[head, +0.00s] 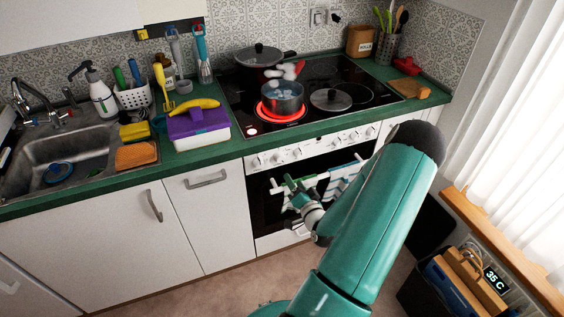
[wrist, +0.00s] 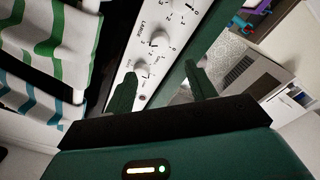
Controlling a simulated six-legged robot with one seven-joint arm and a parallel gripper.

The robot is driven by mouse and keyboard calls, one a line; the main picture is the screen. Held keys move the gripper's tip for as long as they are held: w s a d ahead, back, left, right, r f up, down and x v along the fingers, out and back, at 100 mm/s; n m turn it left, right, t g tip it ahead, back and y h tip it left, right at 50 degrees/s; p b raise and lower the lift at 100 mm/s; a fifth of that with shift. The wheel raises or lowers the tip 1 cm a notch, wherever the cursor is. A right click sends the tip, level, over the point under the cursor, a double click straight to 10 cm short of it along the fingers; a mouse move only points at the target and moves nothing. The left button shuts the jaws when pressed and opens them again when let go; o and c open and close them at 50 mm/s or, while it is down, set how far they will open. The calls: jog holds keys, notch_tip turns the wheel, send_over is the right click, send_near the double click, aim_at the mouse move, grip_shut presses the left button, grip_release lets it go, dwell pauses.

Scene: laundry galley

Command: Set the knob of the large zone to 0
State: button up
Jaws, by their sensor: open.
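The white oven control panel (head: 300,150) carries a row of knobs along the counter's front edge. In the wrist view a label reading LARGE stands beside a round white knob (wrist: 158,39), which I take as the large zone's knob; its exact pointer setting is too small to read. Another knob (wrist: 141,73) is nearer my gripper. My gripper (wrist: 162,88) is open and empty, its dark green fingers spread in front of the panel, apart from the LARGE knob. In the head view my gripper (head: 295,190) is in front of the oven door, below the panel.
A pot (head: 283,97) stands on a glowing red zone (head: 265,112), with pale steam above. Striped towels (head: 343,172) hang at the oven front. A purple-lidded box (head: 199,123) is left on the counter.

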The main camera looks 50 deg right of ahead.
aim_at(281, 160)
jog(key=x, duration=1.1)
jog(key=shift+w+d, duration=0.2)
jog(key=shift+w, duration=0.2)
jog(key=shift+c, duration=0.3)
jog(key=c, duration=0.9)
